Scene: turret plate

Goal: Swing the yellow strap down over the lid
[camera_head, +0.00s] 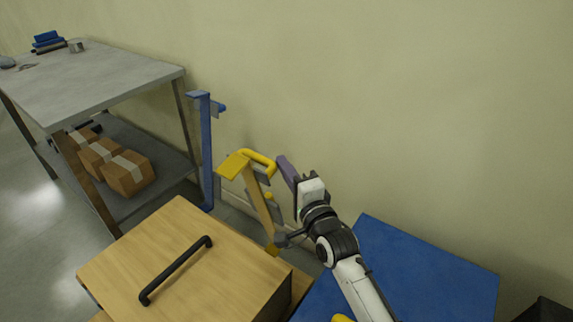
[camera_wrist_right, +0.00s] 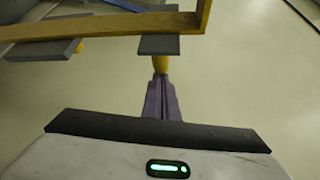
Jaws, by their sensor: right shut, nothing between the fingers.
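The yellow strap (camera_head: 258,200) stands upright at the far side of the wooden box, with a bent yellow handle (camera_head: 262,160) at its top. The wooden lid (camera_head: 190,245) lies flat and carries a black bar handle (camera_head: 178,270). My right gripper (camera_head: 283,163) has purple fingers, shut and empty, just right of the strap's upper part. In the right wrist view the fingers (camera_wrist_right: 161,95) point at a yellow peg (camera_wrist_right: 161,63) under a grey pad (camera_wrist_right: 158,44) of the strap (camera_wrist_right: 95,27). I cannot tell whether they touch. My left gripper is out of view.
A blue upright strap (camera_head: 206,150) stands behind the box. A grey table (camera_head: 95,80) at the left holds cardboard boxes (camera_head: 127,172) on its lower shelf. A blue surface (camera_head: 430,270) lies under my right arm. A pale wall closes the back.

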